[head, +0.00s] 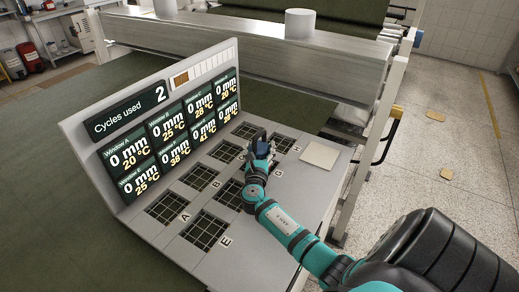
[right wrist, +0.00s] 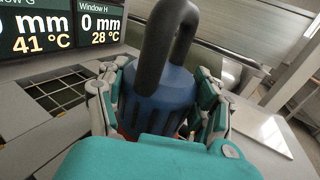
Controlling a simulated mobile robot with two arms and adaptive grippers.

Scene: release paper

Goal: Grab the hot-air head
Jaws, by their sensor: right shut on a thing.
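The hot-air head (right wrist: 158,95) is a dark blue, ribbed body with a thick black loop handle on top. It fills the middle of the right wrist view. My right gripper (right wrist: 158,112) has its fingers on both sides of the blue body and is shut on it. In the head view the hot-air head (head: 261,148) is a small dark blue shape at the end of my teal right arm, over the panel's grid windows. My right gripper covers part of it, and its lower end is hidden. My left gripper is not in view.
The grey panel (head: 181,227) has several black grid windows with letters. A display board (head: 140,105) stands along its left side, showing 0 mm and temperatures per window. A pale square plate (head: 319,155) lies to the right. A metal beam (head: 250,48) runs behind.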

